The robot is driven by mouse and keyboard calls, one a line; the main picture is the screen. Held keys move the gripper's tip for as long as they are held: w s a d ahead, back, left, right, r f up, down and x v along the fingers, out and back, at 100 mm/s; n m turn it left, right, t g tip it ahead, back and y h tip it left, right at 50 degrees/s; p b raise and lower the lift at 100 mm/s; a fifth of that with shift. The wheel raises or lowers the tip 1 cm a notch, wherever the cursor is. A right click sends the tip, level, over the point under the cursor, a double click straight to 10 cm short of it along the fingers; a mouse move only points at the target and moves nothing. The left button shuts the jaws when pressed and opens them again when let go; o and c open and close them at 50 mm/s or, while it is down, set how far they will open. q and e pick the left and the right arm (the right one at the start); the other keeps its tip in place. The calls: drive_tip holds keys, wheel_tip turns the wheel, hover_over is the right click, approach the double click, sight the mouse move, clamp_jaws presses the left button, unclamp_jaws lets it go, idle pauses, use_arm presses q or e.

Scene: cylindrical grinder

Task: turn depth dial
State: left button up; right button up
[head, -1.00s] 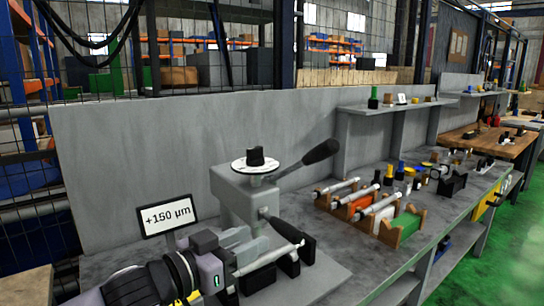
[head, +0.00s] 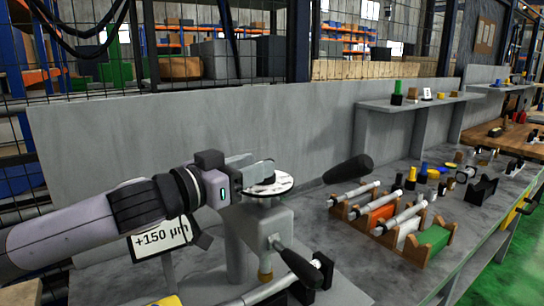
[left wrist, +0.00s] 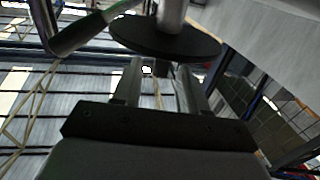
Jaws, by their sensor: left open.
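The depth dial is a white disc (head: 283,185) on top of the grey grinder head (head: 262,222). Its black knob (head: 263,170) is partly hidden by my left gripper. My left gripper (head: 264,166) is open at the dial, its fingers level with the knob. In the left wrist view the two fingers (left wrist: 162,75) stand apart, with the dark disc (left wrist: 165,40) just beyond their tips; a small dark piece shows between them. I cannot tell whether they touch the knob. A sign (head: 162,240) reads +150 µm, partly behind my arm. My right gripper is not in view.
A black-handled lever (head: 347,170) sticks out right of the dial; another dark handle (head: 298,264) is lower in front. A wooden rack (head: 436,246) with metal shafts stands to the right. A grey panel (head: 100,140) rises behind.

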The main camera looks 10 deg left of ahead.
use_arm(q)
drive_tip(key=shift+p+x, duration=0.45)
drive_tip(key=shift+x, duration=2.15)
clamp_jaws()
